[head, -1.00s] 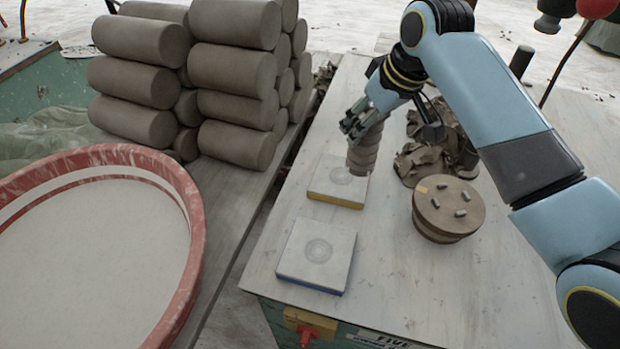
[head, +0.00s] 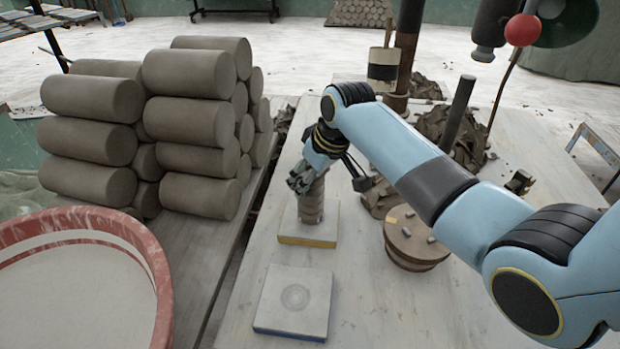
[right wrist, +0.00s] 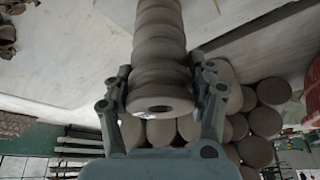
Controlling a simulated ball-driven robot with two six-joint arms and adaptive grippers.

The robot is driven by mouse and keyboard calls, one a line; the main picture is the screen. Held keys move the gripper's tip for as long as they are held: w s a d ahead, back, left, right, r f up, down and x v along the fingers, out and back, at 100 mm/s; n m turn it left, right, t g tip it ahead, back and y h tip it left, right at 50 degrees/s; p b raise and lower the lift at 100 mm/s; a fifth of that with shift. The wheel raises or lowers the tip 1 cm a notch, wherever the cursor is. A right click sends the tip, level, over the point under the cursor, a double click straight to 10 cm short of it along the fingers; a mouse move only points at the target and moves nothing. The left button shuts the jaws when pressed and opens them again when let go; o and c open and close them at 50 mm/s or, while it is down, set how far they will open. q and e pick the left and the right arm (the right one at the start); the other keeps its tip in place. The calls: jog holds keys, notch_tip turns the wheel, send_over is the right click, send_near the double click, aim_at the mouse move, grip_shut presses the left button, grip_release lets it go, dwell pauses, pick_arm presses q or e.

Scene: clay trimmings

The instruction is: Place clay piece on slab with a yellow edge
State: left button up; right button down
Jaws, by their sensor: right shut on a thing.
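The clay piece (head: 313,205) is a grey-brown ridged cylinder, held upright. My right gripper (head: 304,181) is shut on its upper part. In the right wrist view the clay piece (right wrist: 160,60) sits between both fingers of the right gripper (right wrist: 162,100). The slab with a yellow edge (head: 295,232) lies on the table, and the clay piece's lower end appears over its middle. I cannot tell whether they touch. A second pale slab, with a blue edge (head: 293,302), lies nearer, with a ring mark on top. My left gripper is out of view.
A round wooden board (head: 415,238) with small pegs stands right of the slabs. Clay scraps (head: 380,196) lie behind it. Stacked clay cylinders (head: 198,150) stand on the left bench. A red-rimmed tub (head: 150,265) is at the lower left. The table's front right is clear.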

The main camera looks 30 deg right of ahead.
jog(key=shift+f, duration=0.15)
jog(key=shift+c, duration=2)
grip_release()
jog(key=shift+f, duration=0.1)
jog(key=v, duration=1.2)
jog(key=shift+s, duration=0.1)
